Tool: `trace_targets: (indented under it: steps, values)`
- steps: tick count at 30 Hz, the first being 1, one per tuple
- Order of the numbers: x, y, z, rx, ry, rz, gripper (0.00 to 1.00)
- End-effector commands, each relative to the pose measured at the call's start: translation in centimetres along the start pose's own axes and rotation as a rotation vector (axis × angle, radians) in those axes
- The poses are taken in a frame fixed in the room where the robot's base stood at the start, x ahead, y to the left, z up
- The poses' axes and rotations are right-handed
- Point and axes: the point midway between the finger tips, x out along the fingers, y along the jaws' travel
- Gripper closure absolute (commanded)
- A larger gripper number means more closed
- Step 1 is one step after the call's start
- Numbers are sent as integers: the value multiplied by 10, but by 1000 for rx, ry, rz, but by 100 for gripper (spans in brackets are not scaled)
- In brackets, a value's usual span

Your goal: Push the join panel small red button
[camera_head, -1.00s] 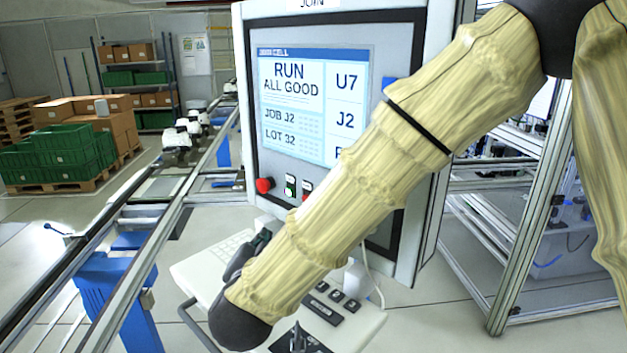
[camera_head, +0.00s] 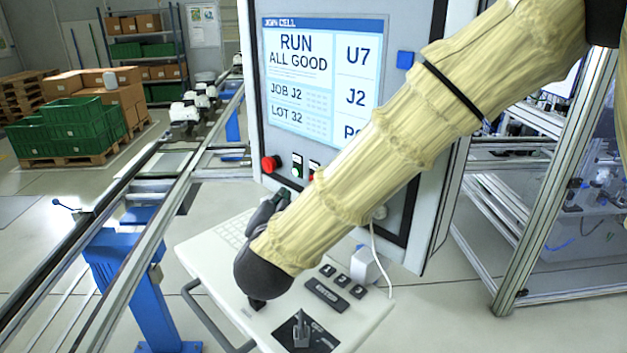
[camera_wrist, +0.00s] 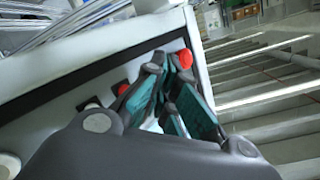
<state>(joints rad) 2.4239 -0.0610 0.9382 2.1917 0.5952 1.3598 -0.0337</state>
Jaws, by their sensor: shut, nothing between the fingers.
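The join panel (camera_head: 425,120) is a grey upright box with a lit screen. Below the screen sit a large red mushroom button (camera_head: 270,164), a green button (camera_head: 296,171) and the small red button (camera_head: 312,176), partly covered by my arm. My gripper (camera_head: 279,199) is just below this button row, its tips largely hidden by my wrist. In the wrist view my gripper (camera_wrist: 167,62) is shut and empty, with teal finger pads. There the small red button (camera_wrist: 123,89) shows left of the fingers, and the large red button (camera_wrist: 186,58) close to the tips on the right.
A white shelf (camera_head: 195,258) with keyboard and keypad juts out below the panel. A rail conveyor (camera_head: 100,215) runs along the left. A metal frame (camera_head: 530,190) stands at right. Green crates (camera_head: 75,130) and cartons stand at back left.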

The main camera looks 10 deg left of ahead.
Motion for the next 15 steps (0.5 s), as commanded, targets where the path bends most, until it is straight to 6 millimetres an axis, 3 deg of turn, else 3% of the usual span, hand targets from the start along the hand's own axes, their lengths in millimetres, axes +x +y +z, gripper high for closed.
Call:
trace_targets:
  steps: [15]
  values:
    - [34,25,-26,0,1,-1,100]
